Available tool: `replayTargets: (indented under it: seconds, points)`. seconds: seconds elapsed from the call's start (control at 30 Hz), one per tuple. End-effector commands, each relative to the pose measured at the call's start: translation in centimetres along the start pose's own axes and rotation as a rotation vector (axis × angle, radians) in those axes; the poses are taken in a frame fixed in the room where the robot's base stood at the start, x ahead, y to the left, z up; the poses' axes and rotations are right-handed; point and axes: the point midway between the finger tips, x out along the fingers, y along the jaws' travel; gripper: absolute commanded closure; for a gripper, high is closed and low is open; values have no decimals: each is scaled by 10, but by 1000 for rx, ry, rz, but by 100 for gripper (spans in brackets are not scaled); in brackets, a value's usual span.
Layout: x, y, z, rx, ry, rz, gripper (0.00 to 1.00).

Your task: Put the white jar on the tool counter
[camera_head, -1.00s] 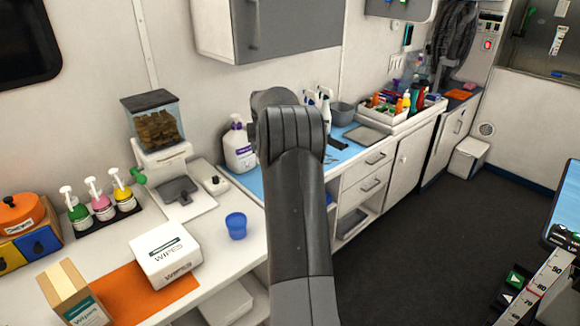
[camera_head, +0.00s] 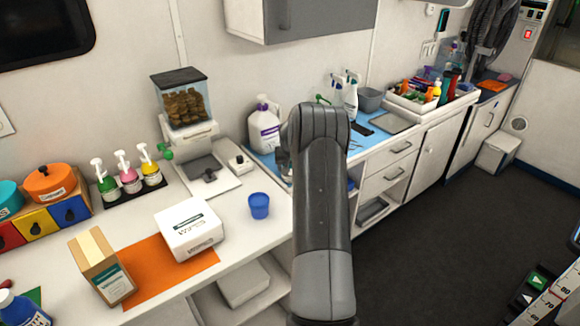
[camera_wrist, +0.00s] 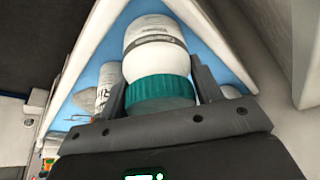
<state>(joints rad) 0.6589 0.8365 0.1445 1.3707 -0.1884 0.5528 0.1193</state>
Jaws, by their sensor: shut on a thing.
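My gripper (camera_wrist: 160,82) is shut on the white jar (camera_wrist: 158,58), with a finger on each side of it. The jar has a ribbed teal lid (camera_wrist: 158,92), which faces the wrist camera. The tool counter (camera_head: 390,160) has a blue mat (camera_head: 362,142) on top, and it stands right of centre in the head view. The blue mat shows beyond the jar in the wrist view. In the head view my arm hides the jar and most of my gripper. I cannot tell whether the jar touches the counter.
A white jug (camera_head: 263,128) and spray bottles (camera_head: 350,102) stand at the back of the counter. A tray of bottles (camera_head: 425,105) is farther right. A blue cup (camera_head: 259,206) and a wipes box (camera_head: 189,229) stand on the nearer counter. A grey wall cabinet (camera_head: 310,18) hangs above.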

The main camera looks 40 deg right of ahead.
Motion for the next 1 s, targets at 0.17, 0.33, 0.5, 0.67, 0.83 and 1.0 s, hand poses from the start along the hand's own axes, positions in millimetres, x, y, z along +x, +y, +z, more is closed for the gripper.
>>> replayTargets:
  seconds: [0.17,0.33,0.5,0.67,0.83,1.0]
  points:
    - [-1,0,-1,0,2,0,69]
    - [2,0,1,0,0,0,40]
    - [2,0,1,0,0,0,32]
    - [1,0,0,1,1,0,32]
    - [-12,0,-2,1,3,0,32]
    - [-43,0,-2,1,4,1,32]
